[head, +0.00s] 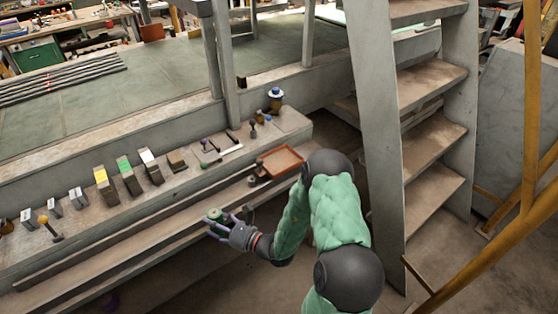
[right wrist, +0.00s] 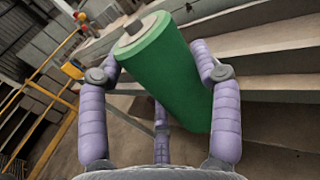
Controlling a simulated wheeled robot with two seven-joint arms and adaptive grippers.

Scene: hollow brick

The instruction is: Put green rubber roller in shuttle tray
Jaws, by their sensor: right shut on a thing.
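The green rubber roller (head: 214,214) is in my right gripper (head: 218,226), in front of the long ledge in the head view. In the right wrist view the roller (right wrist: 170,75) fills the middle, tilted, with a pale end and a short shaft stub toward the upper left. The purple fingers of my right gripper (right wrist: 158,68) are closed around it. An orange-red shallow tray (head: 279,162), which looks like the shuttle tray, lies on the ledge to the upper right of the gripper, apart from it. My left gripper is not in view.
Several small blocks, among them a yellow-topped one (head: 106,186) and a green-topped one (head: 129,175), stand along the ledge. Small tools and a blue-topped jar (head: 276,99) sit farther right. Metal stairs (head: 425,85) rise at the right. A grey post (head: 222,60) stands behind the ledge.

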